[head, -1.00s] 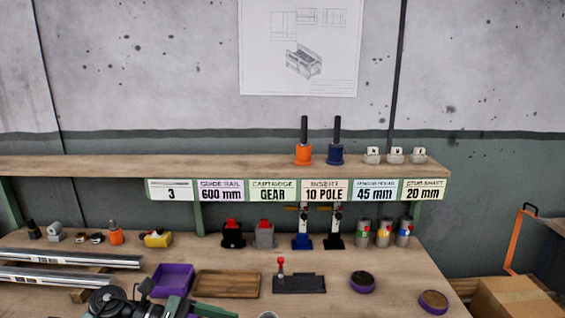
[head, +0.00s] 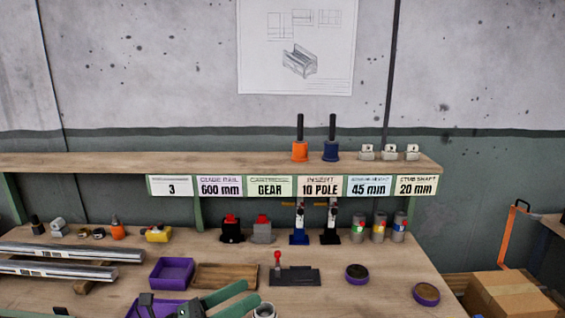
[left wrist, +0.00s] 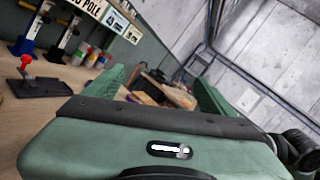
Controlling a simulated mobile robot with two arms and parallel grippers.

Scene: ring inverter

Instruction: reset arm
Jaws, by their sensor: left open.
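My left gripper (head: 246,294) shows at the bottom of the head view, low over the front of the workbench (head: 330,300). Its two green fingers point right and stand apart, with nothing seen between them. In the left wrist view the open fingers (left wrist: 160,88) show past the green gripper body, with a blurred brown shape farther off between them. A silver cylindrical part (head: 264,310) stands close by the fingertips, cut by the picture's lower edge; I cannot tell whether they touch. My right gripper is not in view.
Behind the gripper are a purple bin (head: 172,272), a wooden tray (head: 228,270) and a black fixture with a red knob (head: 294,275). Round purple dishes (head: 357,274) lie to the right. Silver rails (head: 60,270) lie left. A labelled shelf (head: 100,162) spans the back.

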